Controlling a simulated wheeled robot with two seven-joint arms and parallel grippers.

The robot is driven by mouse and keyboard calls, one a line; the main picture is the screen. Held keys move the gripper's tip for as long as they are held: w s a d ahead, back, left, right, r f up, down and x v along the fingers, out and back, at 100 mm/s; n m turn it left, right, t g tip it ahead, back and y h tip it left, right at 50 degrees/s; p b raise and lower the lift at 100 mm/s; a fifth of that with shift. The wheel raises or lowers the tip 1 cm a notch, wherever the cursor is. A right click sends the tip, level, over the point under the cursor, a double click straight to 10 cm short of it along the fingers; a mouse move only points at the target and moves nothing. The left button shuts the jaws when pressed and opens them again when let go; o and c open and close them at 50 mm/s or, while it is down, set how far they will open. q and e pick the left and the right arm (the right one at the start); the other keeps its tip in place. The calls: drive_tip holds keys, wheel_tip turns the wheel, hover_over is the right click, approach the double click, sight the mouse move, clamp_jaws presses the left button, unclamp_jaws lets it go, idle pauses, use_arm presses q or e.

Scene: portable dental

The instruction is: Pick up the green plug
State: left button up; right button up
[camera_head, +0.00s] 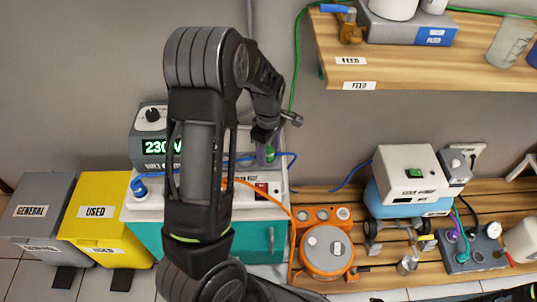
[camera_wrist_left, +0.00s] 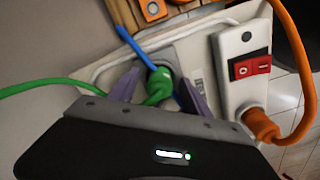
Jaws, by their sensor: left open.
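The green plug (camera_wrist_left: 158,86) sits at a grey socket in the left wrist view, with a green cable running off to the left. In the left wrist view my left gripper (camera_wrist_left: 157,92) is open, with one purple-grey finger on each side of the plug. I cannot tell whether the fingers touch it. A blue cable passes right behind the plug. My right gripper is not in view.
A white power strip (camera_wrist_left: 230,80) with a red switch (camera_wrist_left: 250,67) and an orange plug (camera_wrist_left: 262,125) is close on the right. A 230V unit (camera_head: 150,120) stands left of my arm. A wooden shelf (camera_head: 400,70) is at upper right. Bins (camera_head: 100,200) stand at left.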

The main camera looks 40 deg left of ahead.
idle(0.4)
use_arm(q)
clamp_jaws()
idle(0.4)
